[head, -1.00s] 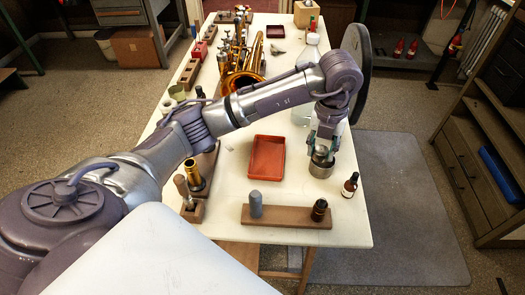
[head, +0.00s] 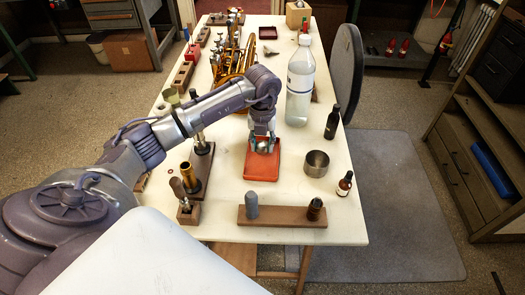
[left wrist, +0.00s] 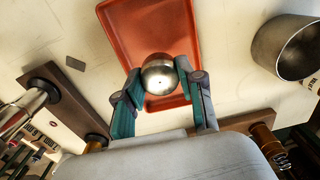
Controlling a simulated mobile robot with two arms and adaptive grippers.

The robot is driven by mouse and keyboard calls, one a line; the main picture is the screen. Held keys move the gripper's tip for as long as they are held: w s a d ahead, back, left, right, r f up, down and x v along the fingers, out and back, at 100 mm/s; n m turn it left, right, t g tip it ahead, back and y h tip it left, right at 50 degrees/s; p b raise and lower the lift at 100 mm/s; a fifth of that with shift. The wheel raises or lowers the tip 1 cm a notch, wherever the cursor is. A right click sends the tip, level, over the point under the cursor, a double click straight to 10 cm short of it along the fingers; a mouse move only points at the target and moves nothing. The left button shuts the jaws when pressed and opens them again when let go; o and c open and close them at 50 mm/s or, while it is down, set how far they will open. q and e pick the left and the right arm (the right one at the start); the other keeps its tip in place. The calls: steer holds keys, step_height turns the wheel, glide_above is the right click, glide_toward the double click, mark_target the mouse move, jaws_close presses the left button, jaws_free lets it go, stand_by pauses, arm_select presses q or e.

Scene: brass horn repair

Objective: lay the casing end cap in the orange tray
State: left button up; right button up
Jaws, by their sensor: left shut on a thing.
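The casing end cap (left wrist: 160,73) is a round silvery metal piece, seen from above in the left wrist view. My left gripper (head: 262,146) is shut on it, with a finger on either side. The cap also shows small between the fingertips in the head view (head: 263,148). The orange tray (head: 262,171) is a shallow red-orange rectangle on the white table. The gripper and cap are over the tray; I cannot tell whether the cap touches its floor. The tray also fills the upper middle of the left wrist view (left wrist: 122,32). My right gripper is not in view.
A clear bottle (head: 299,85) stands behind. A wooden rack (head: 282,218) lies in front, and wooden blocks with brass parts (head: 190,178) stand to the left.

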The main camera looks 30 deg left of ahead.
mark_target(263, 159)
arm_select(q)
step_height(263, 159, down, 4)
steer(key=shift+r, duration=0.25)
steer(key=shift+f, duration=0.1)
steer(key=shift+f, duration=0.1)
steer(key=o, duration=0.9)
steer(key=shift+r, duration=0.3)
step_height(263, 159, up, 12)
steer(key=shift+f+b, duration=0.15)
steer(key=shift+b, duration=0.15)
